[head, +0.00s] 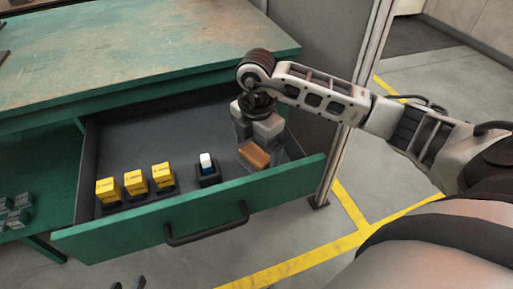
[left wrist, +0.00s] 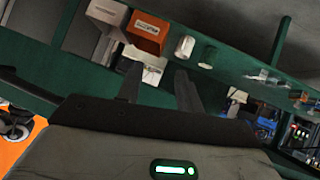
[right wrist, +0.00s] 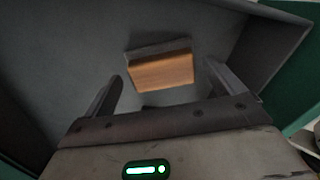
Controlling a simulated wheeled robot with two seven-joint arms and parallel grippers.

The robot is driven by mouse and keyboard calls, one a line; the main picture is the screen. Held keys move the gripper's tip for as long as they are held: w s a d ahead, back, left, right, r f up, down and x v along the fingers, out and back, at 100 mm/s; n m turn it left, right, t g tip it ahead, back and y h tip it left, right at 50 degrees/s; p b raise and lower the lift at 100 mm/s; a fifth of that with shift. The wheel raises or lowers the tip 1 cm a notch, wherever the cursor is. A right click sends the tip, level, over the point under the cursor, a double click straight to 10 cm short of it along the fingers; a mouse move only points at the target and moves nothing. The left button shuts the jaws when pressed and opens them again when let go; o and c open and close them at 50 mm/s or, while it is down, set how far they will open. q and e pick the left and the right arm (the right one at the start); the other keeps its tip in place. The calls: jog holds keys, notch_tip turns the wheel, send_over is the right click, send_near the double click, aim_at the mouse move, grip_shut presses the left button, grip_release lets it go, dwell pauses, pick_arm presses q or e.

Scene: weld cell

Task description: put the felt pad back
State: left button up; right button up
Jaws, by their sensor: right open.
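A tan-orange block (head: 254,155), which looks like the felt pad, lies in the right part of the open drawer. It also shows in the right wrist view (right wrist: 162,72), with a dark grey piece along its far side. My right gripper (head: 259,142) is in the drawer over the block, pointing down and open. In the right wrist view the block lies between and a little beyond the fingertips; I cannot tell whether they touch it. My left gripper (head: 128,285) shows only as two dark fingertips at the bottom edge; in its wrist view (left wrist: 158,82) the fingers are apart and empty.
The drawer (head: 205,217) with a green front and black handle (head: 208,228) is pulled out under the worn green bench (head: 140,45). A metal post (head: 355,100) stands right of the drawer.

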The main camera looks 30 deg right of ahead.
aim_at(256, 152)
notch_tip(256, 152, up, 8)
jog(key=shift+f+p, duration=0.1)
jog(key=shift+p, duration=0.85)
pick_arm(q)
jog(key=shift+s+a+r, duration=0.25)
jog(key=shift+a+r, duration=0.15)
jog(key=shift+r, duration=0.35)
pick_arm(e)
notch_tip(256, 152, up, 3)
jog(key=shift+r, duration=0.1)
